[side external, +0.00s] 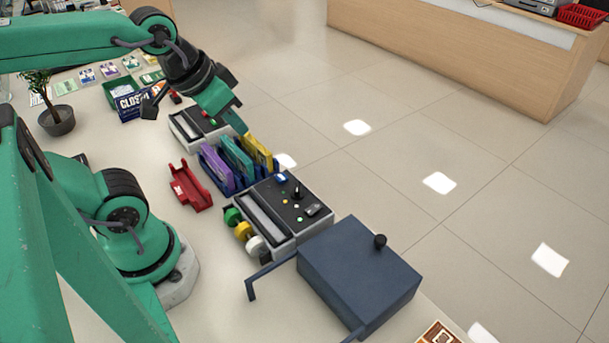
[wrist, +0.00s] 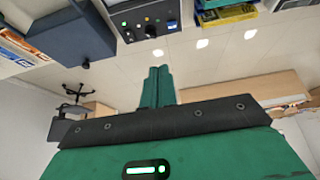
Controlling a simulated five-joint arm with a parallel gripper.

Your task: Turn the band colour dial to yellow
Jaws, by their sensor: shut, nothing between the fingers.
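The banding machine (side external: 260,222) stands on the counter, with a black dial (side external: 297,192) on its dark top panel and small coloured dots around it. Green, yellow and white rolls sit on its near-left side. The machine also shows at the top of the wrist view (wrist: 128,20), with its dial (wrist: 150,31) at the panel's lower edge. Which dot the dial points to is too small to tell. My gripper (side external: 241,129) is shut and empty, above the card rack and up-left of the dial. Its fingertips (wrist: 160,68) show below the dial in the wrist view, apart from it.
A rack of purple, teal and yellow packs (side external: 237,163) stands between the banding machine and another machine (side external: 185,128). A dark blue box with a knob (side external: 360,270) stands right of the banding machine. A red tray (side external: 190,187) lies left of the rack.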

